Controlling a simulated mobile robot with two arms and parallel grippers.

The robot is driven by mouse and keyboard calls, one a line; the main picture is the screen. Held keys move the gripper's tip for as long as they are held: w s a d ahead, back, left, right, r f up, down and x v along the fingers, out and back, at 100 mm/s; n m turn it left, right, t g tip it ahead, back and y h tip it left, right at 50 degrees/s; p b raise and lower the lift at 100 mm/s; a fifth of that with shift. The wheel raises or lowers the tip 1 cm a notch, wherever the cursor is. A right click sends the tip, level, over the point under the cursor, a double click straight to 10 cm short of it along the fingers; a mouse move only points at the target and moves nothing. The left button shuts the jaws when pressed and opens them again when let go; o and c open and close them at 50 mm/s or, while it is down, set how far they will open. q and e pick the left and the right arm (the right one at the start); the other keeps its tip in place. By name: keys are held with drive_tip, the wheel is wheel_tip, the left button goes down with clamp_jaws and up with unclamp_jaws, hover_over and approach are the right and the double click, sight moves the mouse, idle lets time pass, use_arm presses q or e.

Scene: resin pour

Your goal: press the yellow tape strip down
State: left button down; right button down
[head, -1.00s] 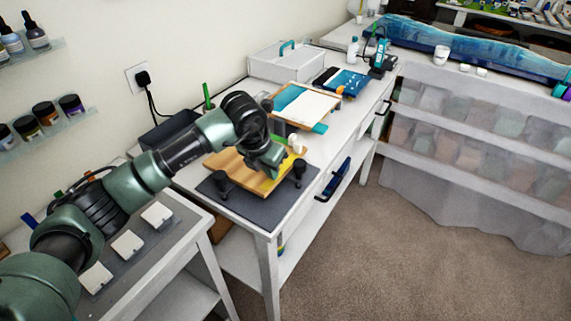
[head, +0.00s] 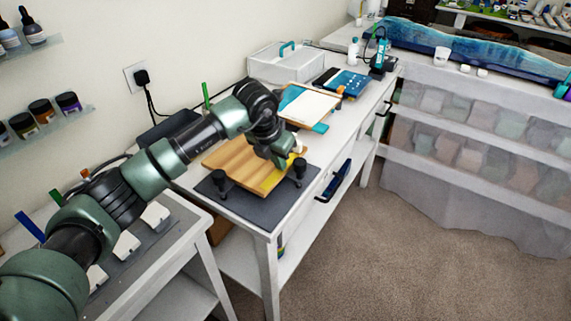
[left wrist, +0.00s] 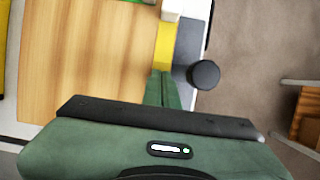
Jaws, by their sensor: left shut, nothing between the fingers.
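The yellow tape strip (left wrist: 163,45) runs along the edge of the wooden board (left wrist: 85,60) in the left wrist view. In the head view a small bit of yellow (head: 292,158) shows beside my gripper. The board (head: 245,165) has light and dark brown stripes and sits above a dark mat. My left gripper (head: 284,161) is shut and empty at the board's right edge. In the left wrist view its fingertips (left wrist: 161,74) overlap the near end of the strip and hide what lies under them. I cannot tell whether they touch it. My right gripper is out of view.
Black round posts (head: 299,169) stand at the board's front corners; one (left wrist: 205,74) is just right of my fingers. A white object (left wrist: 172,8) sits by the strip's far end. A framed panel (head: 308,105) and a white box (head: 285,62) lie farther back.

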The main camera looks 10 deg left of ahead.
sight(291, 158)
use_arm(q)
drive_tip(key=shift+w+d+b, duration=0.3)
drive_tip(key=shift+w, duration=0.45)
drive_tip(key=shift+w+d+b, duration=0.25)
drive_tip(key=shift+w, duration=0.5)
drive_tip(key=shift+w+d+b, duration=0.3)
drive_tip(key=shift+w, duration=0.45)
drive_tip(key=shift+r, duration=0.15)
drive_tip(key=shift+a+r+p, duration=0.1)
drive_tip(key=shift+r+p, duration=1.25)
drive_tip(key=shift+r, duration=1.1)
drive_tip(key=shift+s, duration=0.1)
